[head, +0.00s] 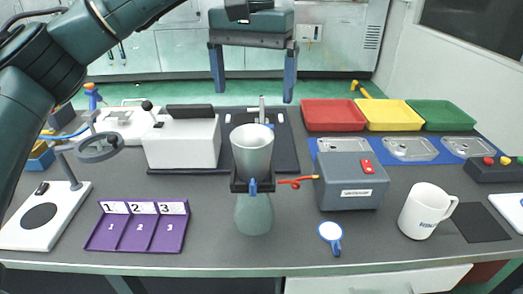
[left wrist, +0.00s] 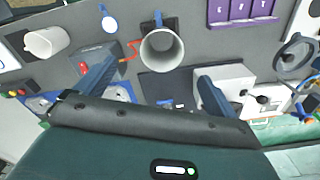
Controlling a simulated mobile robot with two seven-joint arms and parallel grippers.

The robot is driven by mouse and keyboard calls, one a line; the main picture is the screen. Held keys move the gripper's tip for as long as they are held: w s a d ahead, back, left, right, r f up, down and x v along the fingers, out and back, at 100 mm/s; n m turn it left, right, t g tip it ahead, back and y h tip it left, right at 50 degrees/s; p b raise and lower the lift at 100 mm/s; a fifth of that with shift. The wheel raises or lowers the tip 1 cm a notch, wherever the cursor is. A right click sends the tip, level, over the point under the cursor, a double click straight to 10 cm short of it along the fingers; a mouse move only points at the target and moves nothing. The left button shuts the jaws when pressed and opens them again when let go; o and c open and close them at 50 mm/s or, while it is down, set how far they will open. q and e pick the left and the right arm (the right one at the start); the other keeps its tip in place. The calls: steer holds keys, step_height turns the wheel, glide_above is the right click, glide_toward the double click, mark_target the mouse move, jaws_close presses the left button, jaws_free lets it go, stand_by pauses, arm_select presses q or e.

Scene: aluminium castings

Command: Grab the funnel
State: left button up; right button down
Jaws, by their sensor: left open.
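The funnel (head: 252,148) is a grey, wide-mouthed cone that stands upright in a dark holder (head: 238,184) at the middle of the table. A translucent grey-green vessel (head: 254,215) is below it. In the left wrist view I look into the open mouth of the funnel (left wrist: 162,50). My left gripper (head: 253,96) is open and empty, with its blue fingers pointing down, above and apparently behind the funnel. In the left wrist view the fingers of my left gripper (left wrist: 157,66) are spread wide. My right gripper is not in view.
A white machine (head: 183,142) stands left of the funnel. A grey box (head: 350,182) with a red switch and a white mug (head: 425,211) stand right. A purple numbered tray (head: 138,226) is front left. Red, yellow and green trays (head: 333,115) are back right.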

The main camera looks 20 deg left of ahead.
arm_select(q)
glide_toward(252, 145)
steer(key=s+d+f, duration=0.1)
steer(key=s+f, duration=0.2)
steer(key=s, duration=0.1)
steer(key=shift+w+f, duration=0.2)
steer(key=shift+f, duration=0.65)
steer(key=shift+w+f, duration=0.15)
steer(key=shift+f, duration=0.65)
steer(key=shift+w+f, duration=0.2)
steer(key=shift+f, duration=0.65)
steer(key=shift+c, duration=0.3)
steer(key=c, duration=1)
